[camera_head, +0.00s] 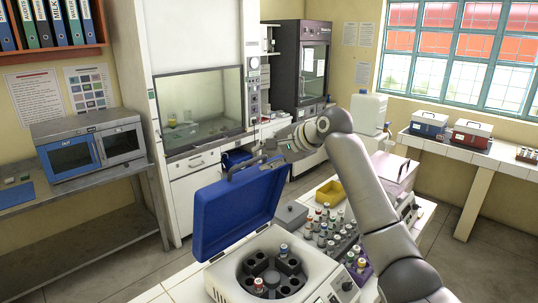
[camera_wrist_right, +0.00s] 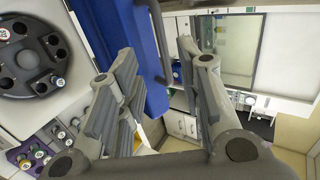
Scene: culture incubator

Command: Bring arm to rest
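The centrifuge (camera_head: 235,285) stands on the white bench with its blue lid (camera_head: 235,210) raised and tilted back. Its rotor (camera_head: 272,274) shows, with a few capped tubes in its slots; it also shows in the right wrist view (camera_wrist_right: 30,55). My right arm reaches in from the lower right. Its gripper (camera_head: 268,158) is at the lid's top edge, by the handle. In the right wrist view the two fingers (camera_wrist_right: 158,65) are spread apart, with the blue lid (camera_wrist_right: 125,25) and its dark handle (camera_wrist_right: 158,35) beyond or between them. Contact cannot be told. My left gripper is not in view.
A rack of capped tubes (camera_head: 325,230), a yellow tray (camera_head: 330,193) and a grey box (camera_head: 291,214) stand right of the lid. A fume hood (camera_head: 200,105) is behind. A blue-doored oven (camera_head: 90,145) sits on the left bench. Open floor lies at left.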

